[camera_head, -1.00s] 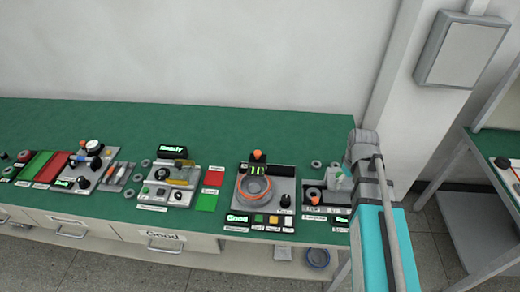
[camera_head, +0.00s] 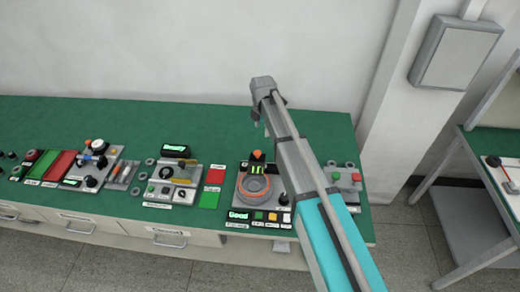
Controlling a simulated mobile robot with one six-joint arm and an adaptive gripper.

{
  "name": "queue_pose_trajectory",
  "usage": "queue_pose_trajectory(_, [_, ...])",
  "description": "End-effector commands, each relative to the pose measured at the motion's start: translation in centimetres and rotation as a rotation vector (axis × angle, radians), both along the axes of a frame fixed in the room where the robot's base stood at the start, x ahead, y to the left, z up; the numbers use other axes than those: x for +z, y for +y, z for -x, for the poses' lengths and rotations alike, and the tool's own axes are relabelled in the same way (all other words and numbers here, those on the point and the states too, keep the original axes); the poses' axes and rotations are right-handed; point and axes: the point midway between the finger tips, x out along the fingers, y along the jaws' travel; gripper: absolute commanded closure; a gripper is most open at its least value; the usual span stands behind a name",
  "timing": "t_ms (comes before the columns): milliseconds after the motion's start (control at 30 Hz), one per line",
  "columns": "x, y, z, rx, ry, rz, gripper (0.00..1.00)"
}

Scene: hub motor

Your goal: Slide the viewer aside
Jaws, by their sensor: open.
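The viewer is not clearly marked in the picture. The likeliest part is a dark upright piece with an orange knob (camera_head: 257,156) at the back of a grey station, with a lit green display below it. An orange-rimmed ring (camera_head: 253,184) lies on the station in front of it. My gripper (camera_head: 262,122) hangs above the bench, just behind and above the orange knob in the picture, with its thin fingers open and pointing down. It appears empty and apart from the station. My arm hides the station's right side.
On the green bench (camera_head: 60,120), a tester with a lit "Ready" display (camera_head: 175,149), red and green pads (camera_head: 209,199) and more fixtures stand to the left. A unit with green and red buttons (camera_head: 345,176) is right of my arm. The bench's back strip is clear.

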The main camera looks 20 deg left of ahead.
Motion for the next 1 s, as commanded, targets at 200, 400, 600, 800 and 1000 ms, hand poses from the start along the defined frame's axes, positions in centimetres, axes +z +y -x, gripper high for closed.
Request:
queue_pose_trajectory(200, [0.3,2.0,0.0,0.098,0.000,0.000,0.21])
queue_pose_trajectory(400, [0.3,2.0,0.0,0.100,0.000,0.000,0.21])
queue_pose_trajectory(600, [0.2,2.0,0.1,0.100,0.000,0.000,0.21])
queue_pose_trajectory(800, [-0.4,2.1,0.1,0.099,0.000,0.000,0.21])
queue_pose_trajectory(1000, [-1.6,2.1,0.1,0.099,0.000,0.000,0.21])
